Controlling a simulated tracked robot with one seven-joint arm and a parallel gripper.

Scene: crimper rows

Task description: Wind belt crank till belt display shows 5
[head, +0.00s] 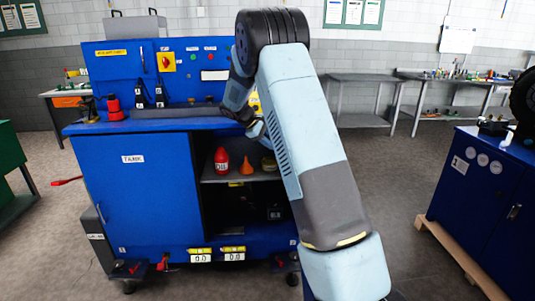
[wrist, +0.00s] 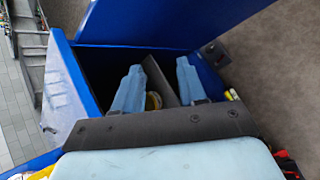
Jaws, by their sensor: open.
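Two small displays sit low on the front of the blue cabinet (head: 140,190), under yellow labels too small to read. The left display (head: 201,258) and the right display (head: 234,257) each seem to read 0.0. I cannot tell which is the belt display. Small red parts show at the cabinet's lower edge, one (head: 163,262) left of the displays; I cannot tell whether one is the belt crank. My gripper (head: 256,125) is in front of the cabinet's upper right, partly hidden by my arm. In the wrist view my gripper (wrist: 160,82) is open, its fingers apart with nothing between them.
The cabinet's open shelf holds a red bottle (head: 221,160) and an orange funnel (head: 246,165). A red handle (head: 66,181) sticks out at the cabinet's left. Another blue cabinet (head: 480,180) stands right on a wooden pallet (head: 462,255). Floor between them is clear.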

